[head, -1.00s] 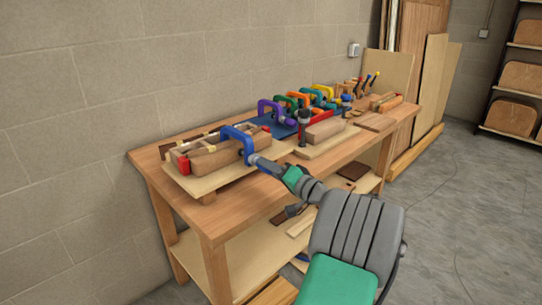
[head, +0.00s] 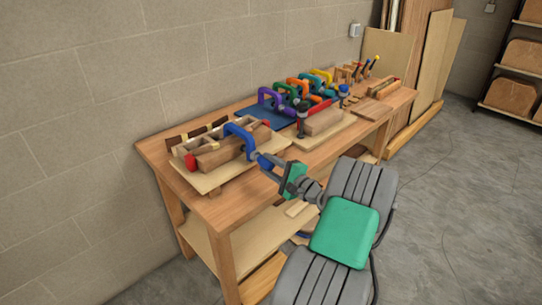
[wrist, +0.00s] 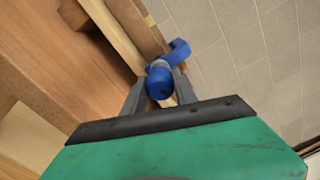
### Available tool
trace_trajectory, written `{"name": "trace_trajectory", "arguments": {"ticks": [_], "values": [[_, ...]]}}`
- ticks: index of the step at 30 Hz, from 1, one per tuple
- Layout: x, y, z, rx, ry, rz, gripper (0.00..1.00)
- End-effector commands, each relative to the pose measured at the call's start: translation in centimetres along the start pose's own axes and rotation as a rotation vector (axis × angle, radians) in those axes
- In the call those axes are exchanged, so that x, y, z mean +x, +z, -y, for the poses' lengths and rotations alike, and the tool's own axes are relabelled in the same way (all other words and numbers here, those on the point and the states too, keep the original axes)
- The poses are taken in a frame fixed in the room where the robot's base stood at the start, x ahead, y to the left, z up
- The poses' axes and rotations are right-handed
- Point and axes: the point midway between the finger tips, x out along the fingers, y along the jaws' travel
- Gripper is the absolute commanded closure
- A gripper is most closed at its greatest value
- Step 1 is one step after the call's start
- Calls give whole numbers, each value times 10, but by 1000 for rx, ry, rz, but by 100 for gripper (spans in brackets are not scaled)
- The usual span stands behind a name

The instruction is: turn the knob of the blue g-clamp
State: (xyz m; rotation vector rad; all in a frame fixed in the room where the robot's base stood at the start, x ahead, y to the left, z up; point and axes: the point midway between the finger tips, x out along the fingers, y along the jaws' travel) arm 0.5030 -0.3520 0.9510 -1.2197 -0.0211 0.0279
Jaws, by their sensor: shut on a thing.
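The blue g-clamp (head: 241,132) sits over the bent wooden lamination (head: 218,156) at the near left end of the workbench. Its frame also shows in the wrist view (wrist: 181,49). Its round blue knob (wrist: 159,84) faces my wrist camera, between my two fingers. My gripper (head: 266,168) reaches in from the right at the bench's front edge and is shut on the knob. The grey fingertips (wrist: 158,90) lie on either side of the knob in the wrist view. The clamp's screw is mostly hidden behind the knob.
Several coloured clamps, including a purple one (head: 266,97), stand farther along the bench. A pale board (head: 192,182) lies under the lamination. A red clamp part (head: 191,161) shows at its left end. A lower shelf (head: 240,238) is below. Open floor lies to the right.

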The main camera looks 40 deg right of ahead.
Motion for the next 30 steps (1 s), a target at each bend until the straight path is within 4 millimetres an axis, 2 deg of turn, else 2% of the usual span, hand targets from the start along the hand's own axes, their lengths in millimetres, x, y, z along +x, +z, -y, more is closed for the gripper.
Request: {"name": "trace_trajectory", "arguments": {"ticks": [1, 30], "values": [[1, 4, 5, 44, 1, 4, 100], [2, 2, 4, 960, 1, 4, 100]]}}
